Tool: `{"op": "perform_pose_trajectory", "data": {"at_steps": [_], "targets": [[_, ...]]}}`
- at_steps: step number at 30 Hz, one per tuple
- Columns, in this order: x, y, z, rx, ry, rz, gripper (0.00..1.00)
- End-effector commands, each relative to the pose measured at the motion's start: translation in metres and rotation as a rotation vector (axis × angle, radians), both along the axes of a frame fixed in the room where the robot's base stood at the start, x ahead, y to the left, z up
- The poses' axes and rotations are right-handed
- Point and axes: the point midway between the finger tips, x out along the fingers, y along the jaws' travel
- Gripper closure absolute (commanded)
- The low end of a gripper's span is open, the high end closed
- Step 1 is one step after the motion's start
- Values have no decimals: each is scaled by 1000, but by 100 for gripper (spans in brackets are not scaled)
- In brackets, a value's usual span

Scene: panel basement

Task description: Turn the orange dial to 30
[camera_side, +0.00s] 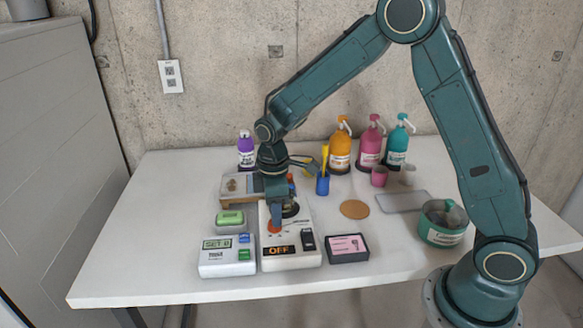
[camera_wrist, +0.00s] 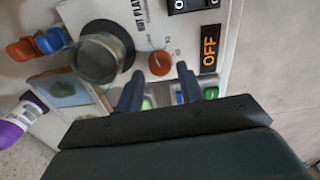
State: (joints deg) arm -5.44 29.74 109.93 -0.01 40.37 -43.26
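The orange dial (camera_side: 275,227) is on the top of a white hot plate (camera_side: 300,262), whose display reads OFF. In the wrist view the dial (camera_wrist: 160,63) is round, with small scale marks beside it too small to read surely. My gripper (camera_side: 276,212) points down over the dial. In the wrist view my gripper (camera_wrist: 159,74) is open, its two dark fingers apart, with the dial just past the tips and between them. I cannot tell if the fingers touch it.
A glass vessel (camera_wrist: 100,57) stands at the black heating disc close to my fingers. A device reading SET 0 (camera_side: 216,244) and a green-topped box (camera_side: 230,218) stand left. A dark box with a pink label (camera_side: 347,248) is right. Bottles (camera_side: 370,145) line the back.

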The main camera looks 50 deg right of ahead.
Motion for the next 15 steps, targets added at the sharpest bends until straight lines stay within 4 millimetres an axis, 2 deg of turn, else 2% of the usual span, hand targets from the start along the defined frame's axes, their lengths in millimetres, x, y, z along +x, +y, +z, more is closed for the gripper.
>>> {"op": "perform_pose_trajectory", "data": {"at_steps": [6, 15], "targets": [[0, 0, -22, 0, 1, 0, 62], [0, 0, -28, 0, 0, 0, 62]]}}
